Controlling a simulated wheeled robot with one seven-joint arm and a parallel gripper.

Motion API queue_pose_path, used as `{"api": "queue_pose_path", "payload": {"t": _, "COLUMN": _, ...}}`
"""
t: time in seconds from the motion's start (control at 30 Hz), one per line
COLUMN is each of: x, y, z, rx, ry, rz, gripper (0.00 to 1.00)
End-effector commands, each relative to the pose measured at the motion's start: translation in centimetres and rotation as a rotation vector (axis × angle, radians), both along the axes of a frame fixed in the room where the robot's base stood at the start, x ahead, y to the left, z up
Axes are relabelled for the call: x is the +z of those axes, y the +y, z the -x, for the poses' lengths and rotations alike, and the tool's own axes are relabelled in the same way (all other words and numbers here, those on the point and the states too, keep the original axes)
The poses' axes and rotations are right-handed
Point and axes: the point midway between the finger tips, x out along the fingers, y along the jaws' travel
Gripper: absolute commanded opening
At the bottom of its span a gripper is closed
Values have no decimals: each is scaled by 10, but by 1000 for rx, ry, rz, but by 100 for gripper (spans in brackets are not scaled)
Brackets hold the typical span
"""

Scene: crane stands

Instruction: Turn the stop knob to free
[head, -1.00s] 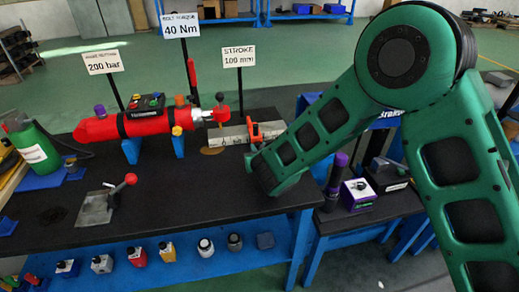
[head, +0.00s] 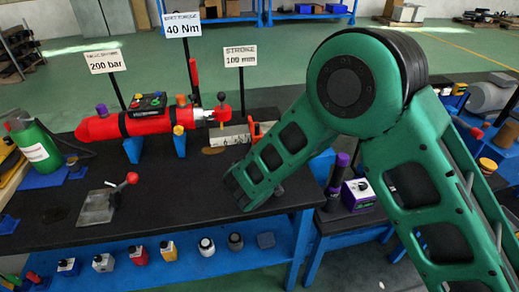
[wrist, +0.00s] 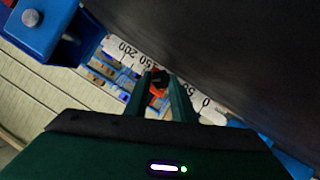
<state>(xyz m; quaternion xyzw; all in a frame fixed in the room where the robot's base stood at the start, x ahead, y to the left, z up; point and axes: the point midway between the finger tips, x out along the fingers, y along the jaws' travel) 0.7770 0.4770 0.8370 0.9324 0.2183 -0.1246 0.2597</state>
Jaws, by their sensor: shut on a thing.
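The stop is a red-orange block (head: 257,132) on the white scale bar (head: 229,138) at the cylinder's right end. In the wrist view its black stop knob (wrist: 160,77) shows between my fingertips. My gripper (wrist: 161,86) is shut on this knob, with one finger on each side. The printed scale (wrist: 133,55) runs behind the fingers. The knob's pointing direction and any markings are too small to tell.
The red cylinder (head: 125,125) lies on blue supports, with signs standing behind it. A metal plate with a red-knobbed lever (head: 103,202) sits front left on the black bench (head: 60,225). A purple-capped bottle (head: 338,172) stands to the right. The front middle of the bench is clear.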

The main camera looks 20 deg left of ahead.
Motion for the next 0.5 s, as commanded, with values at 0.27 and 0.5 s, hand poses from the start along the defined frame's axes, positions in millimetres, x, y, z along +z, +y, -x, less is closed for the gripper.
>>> {"api": "queue_pose_path", "payload": {"t": 0.27, "x": -1, "y": 0, "z": 1, "rx": 1, "ry": 2, "rz": 2, "gripper": 30}}
{"api": "queue_pose_path", "payload": {"t": 0.5, "x": -1, "y": 0, "z": 1, "rx": 1, "ry": 2, "rz": 0, "gripper": 41}}
